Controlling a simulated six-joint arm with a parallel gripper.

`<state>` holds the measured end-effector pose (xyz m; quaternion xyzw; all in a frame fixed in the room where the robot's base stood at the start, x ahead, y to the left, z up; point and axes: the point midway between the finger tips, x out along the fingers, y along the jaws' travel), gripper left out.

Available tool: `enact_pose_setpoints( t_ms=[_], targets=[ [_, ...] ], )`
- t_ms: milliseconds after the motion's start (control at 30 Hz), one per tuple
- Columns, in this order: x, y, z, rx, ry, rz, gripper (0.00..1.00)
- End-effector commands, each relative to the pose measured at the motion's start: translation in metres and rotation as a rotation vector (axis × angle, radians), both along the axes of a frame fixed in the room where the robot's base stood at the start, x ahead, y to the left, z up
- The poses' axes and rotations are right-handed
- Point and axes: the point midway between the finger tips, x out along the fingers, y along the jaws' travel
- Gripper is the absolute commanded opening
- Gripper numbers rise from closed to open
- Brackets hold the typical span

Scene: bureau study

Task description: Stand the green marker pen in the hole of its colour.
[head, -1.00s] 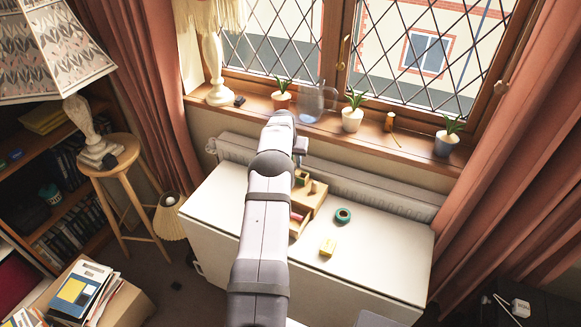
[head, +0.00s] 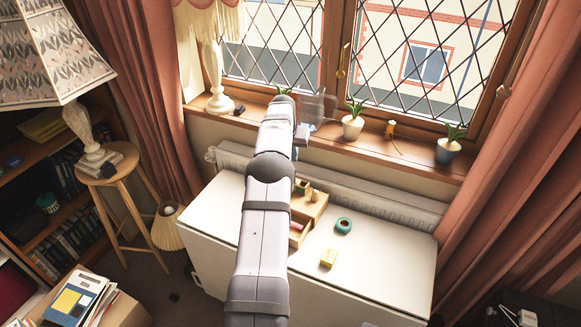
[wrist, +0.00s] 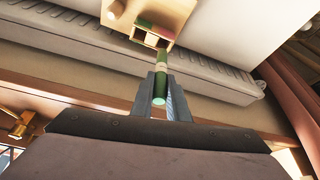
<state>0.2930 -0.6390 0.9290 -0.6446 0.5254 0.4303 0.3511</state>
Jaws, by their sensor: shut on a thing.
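The green marker pen (wrist: 160,84) is held between the two fingers of my gripper (wrist: 163,96) in the wrist view. It has a pale band, and its far end points away from the camera toward the wooden organiser (wrist: 178,18). In that picture its far end overlaps the organiser's edge; I cannot tell the gap. The organiser (head: 313,209) stands on the white table in the head view, partly hidden by my arm. The wrist view shows small square openings with green and red colouring near them. The head view shows little of my gripper and no clear pen.
A radiator (head: 380,205) runs behind. The table's right part is clear.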

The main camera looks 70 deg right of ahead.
Motion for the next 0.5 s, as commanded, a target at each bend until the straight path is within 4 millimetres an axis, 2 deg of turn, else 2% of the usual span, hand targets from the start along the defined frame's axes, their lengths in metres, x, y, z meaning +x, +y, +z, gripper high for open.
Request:
enact_pose_setpoints(
  t_ms=[200,500],
  targets=[
    [0.0,0.0,0.027,-0.002,0.0,0.0,0.0],
    [-0.002,-0.001,0.04,0.0,0.0,-0.003,0.0]
  ],
)
